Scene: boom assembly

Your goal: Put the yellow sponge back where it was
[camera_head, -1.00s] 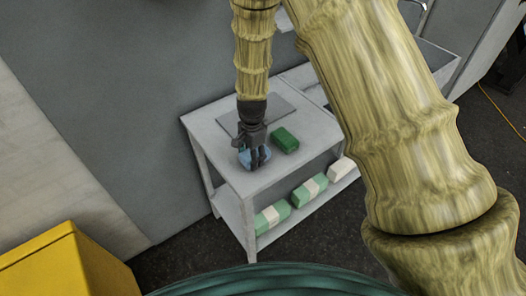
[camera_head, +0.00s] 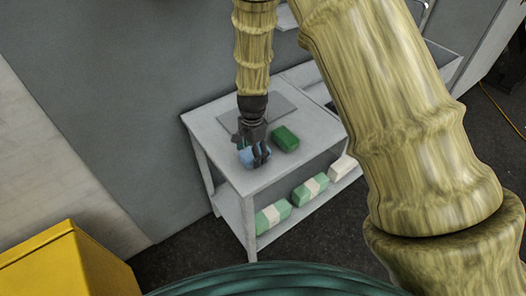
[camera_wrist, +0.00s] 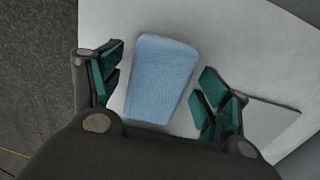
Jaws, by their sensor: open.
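No yellow sponge can be made out in these views. A light blue sponge-like block (camera_wrist: 160,78) lies on the grey table top (camera_head: 213,135). In the head view the blue block (camera_head: 246,157) shows partly behind my fingers. My gripper (camera_head: 258,160) is over the front of the table, pointing down at the blue block. In the wrist view my gripper (camera_wrist: 162,66) is open, with its green-padded fingers on either side of the block and gaps between. A dark green block (camera_head: 286,139) lies on the table just right of my gripper.
A thin grey board (camera_head: 290,108) lies behind on the table top. The lower shelf holds green-and-white packages (camera_head: 272,215) and a whitish one (camera_head: 342,168). A grey wall stands behind the table. A yellow box (camera_head: 70,262) is at the lower left.

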